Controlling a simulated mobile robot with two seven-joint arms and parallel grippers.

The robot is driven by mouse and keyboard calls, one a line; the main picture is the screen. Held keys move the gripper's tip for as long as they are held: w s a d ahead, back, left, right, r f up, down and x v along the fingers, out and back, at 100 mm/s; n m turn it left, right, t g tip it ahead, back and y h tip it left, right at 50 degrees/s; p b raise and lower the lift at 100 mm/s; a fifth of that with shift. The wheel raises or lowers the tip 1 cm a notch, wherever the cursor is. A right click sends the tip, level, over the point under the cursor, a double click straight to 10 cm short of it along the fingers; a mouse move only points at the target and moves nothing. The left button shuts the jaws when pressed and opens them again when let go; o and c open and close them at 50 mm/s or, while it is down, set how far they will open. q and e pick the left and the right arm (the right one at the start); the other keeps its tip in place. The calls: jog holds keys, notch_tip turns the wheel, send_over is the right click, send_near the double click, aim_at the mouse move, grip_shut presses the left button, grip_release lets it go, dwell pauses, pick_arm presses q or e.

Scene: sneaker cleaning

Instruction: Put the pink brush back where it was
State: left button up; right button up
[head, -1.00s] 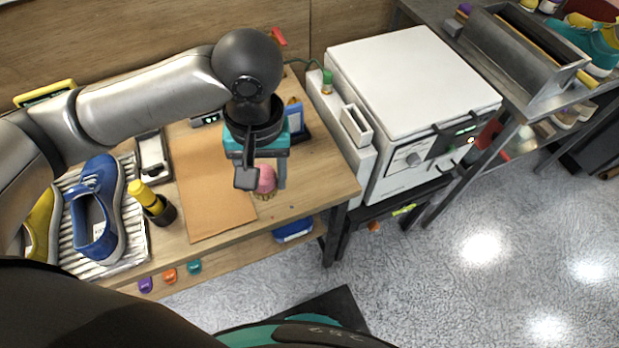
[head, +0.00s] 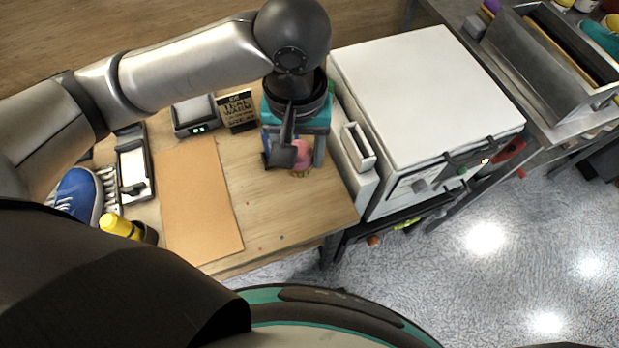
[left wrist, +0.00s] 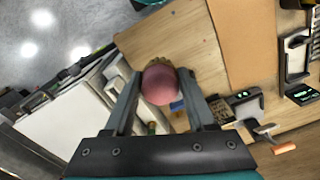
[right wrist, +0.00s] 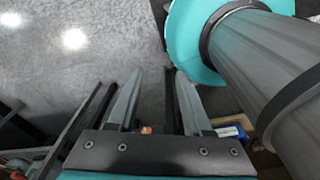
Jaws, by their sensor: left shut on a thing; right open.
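The pink brush (head: 302,155) has a rounded pink top and tan bristles pointing down. My left gripper (head: 295,158) is shut on it near the right end of the wooden table (head: 285,205). In the left wrist view the brush (left wrist: 160,84) sits between the two fingers (left wrist: 158,85), with a little of the bristles showing past it. I cannot tell whether the bristles touch the table. My right gripper (right wrist: 155,100) is open and empty over the grey floor in the right wrist view.
A tan mat (head: 200,200) lies left of the brush. A white machine (head: 425,95) stands right of the table. A yellow-capped bottle (head: 120,226) and blue sneaker (head: 76,195) are at left.

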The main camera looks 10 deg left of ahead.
pick_arm(q)
jog(key=shift+w, duration=0.35)
jog(key=shift+f, duration=0.45)
notch_tip(320, 180, down, 14)
jog(key=b, duration=0.4)
jog(key=shift+s+r, duration=0.1)
jog(key=shift+f, duration=0.9)
notch_tip(320, 180, down, 3)
jog(key=shift+f+b, duration=0.2)
jog(key=shift+b, duration=0.5)
pick_arm(e)
notch_tip(320, 180, down, 5)
jog(key=shift+d+f, duration=0.1)
jog(key=shift+f, duration=0.1)
